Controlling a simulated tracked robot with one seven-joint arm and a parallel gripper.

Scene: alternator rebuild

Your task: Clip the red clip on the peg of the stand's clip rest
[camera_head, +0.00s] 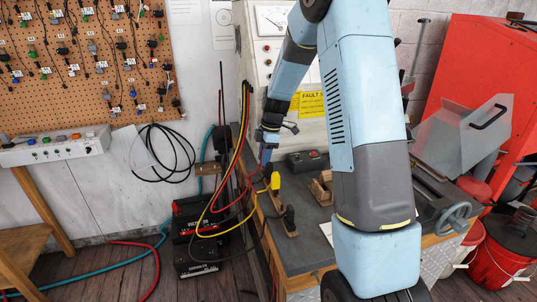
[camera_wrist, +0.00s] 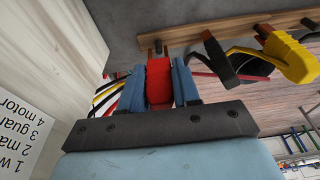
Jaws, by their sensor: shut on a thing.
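In the wrist view, the red clip (camera_wrist: 159,84) sits between the two blue fingers of my gripper (camera_wrist: 160,88), which is shut on it. Its far end points at the wooden clip rest (camera_wrist: 185,36), close to the rest's left end. A dark peg shows there; I cannot tell whether the clip touches it. The yellow clip (camera_wrist: 288,56) and a black clip (camera_wrist: 220,58) hang on the rest to the right. In the head view, my gripper (camera_head: 267,150) is above the far end of the rest (camera_head: 276,210), near the yellow clip (camera_head: 275,182); the red clip is hard to make out.
Red, yellow and black cables (camera_head: 228,190) loop beside the bench's left edge. A black box (camera_head: 305,161) and a wooden block (camera_head: 320,189) stand on the grey bench top.

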